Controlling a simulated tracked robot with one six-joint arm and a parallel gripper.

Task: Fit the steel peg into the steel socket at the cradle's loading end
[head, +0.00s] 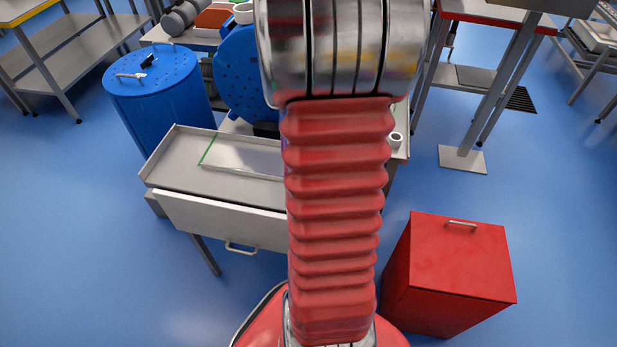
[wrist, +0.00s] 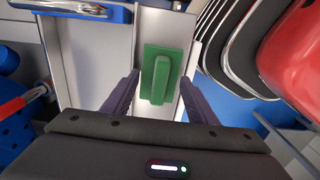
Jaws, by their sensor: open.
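My gripper (wrist: 159,80) is open in the wrist view, its two dark fingers standing left and right of a green plate with a raised green bar (wrist: 160,78). The bar lies between the fingers with a gap on each side; whether they are level with it I cannot tell. The green piece lies on a pale grey surface. In the head view my gripper is hidden by my own arm. I cannot make out the steel peg, the steel socket or the cradle for certain in either view.
A grey bench tray (head: 165,172) stands ahead, with a blue perforated drum (head: 160,95) beyond its left side. A red cabinet (head: 450,265) stands at the right front. A white cup (head: 396,139) sits right of my arm. Blue floor is free at left and right.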

